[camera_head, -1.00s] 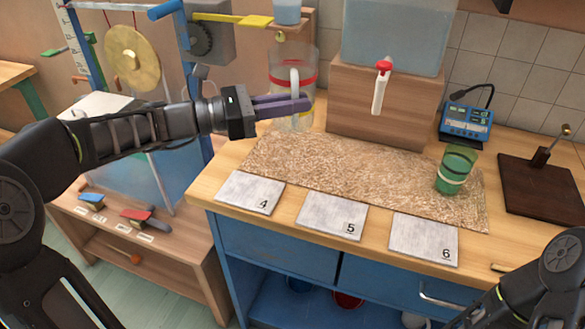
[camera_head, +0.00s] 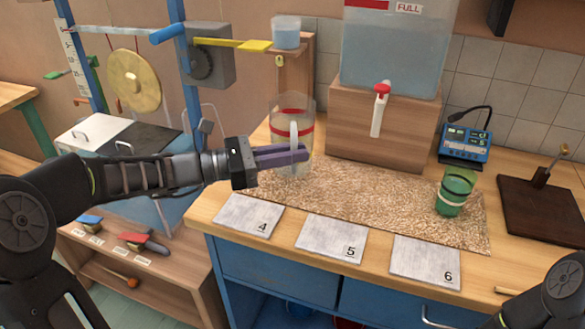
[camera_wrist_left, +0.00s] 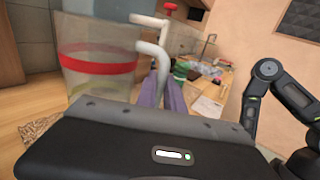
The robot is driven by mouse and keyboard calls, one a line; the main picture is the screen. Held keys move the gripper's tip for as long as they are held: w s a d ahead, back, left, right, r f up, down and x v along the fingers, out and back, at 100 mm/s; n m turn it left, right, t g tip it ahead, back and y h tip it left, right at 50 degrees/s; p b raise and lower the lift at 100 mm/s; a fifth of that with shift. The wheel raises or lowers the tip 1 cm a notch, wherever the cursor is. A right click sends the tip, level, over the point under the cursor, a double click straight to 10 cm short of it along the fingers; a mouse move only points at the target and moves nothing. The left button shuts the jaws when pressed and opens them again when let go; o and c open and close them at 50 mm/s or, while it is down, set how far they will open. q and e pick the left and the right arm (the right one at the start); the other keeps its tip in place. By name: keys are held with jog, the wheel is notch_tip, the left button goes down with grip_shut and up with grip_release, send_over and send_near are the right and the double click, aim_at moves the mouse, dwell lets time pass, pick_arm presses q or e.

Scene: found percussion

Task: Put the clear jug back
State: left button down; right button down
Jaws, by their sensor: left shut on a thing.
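The clear jug (camera_head: 307,122) is a see-through vessel with a red band and a pale handle. It is upright at the back left of the speckled mat (camera_head: 370,200). My left gripper (camera_head: 303,154) is shut on the jug's handle, on the near side of the body. The left wrist view shows the jug (camera_wrist_left: 95,85) close up, with the left gripper's fingers (camera_wrist_left: 160,92) at the handle. I cannot tell whether the base touches the surface. My right forearm shows at the lower right, but its gripper is out of frame.
A water tank with a red tap (camera_head: 381,92) stands on a wooden block (camera_head: 350,120) right of the jug. A green cup (camera_head: 455,190) stands on the mat's right. Pads 4 (camera_head: 249,215), 5 (camera_head: 331,239) and 6 (camera_head: 425,262) lie bare along the front.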

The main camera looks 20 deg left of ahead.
aim_at(293, 171)
pick_arm(q)
jog(key=shift+f, duration=1.85)
jog(key=shift+f+b, duration=0.1)
jog(key=shift+b, duration=0.2)
jog(key=c, duration=1.5)
grip_release()
jog(key=shift+o, duration=0.2)
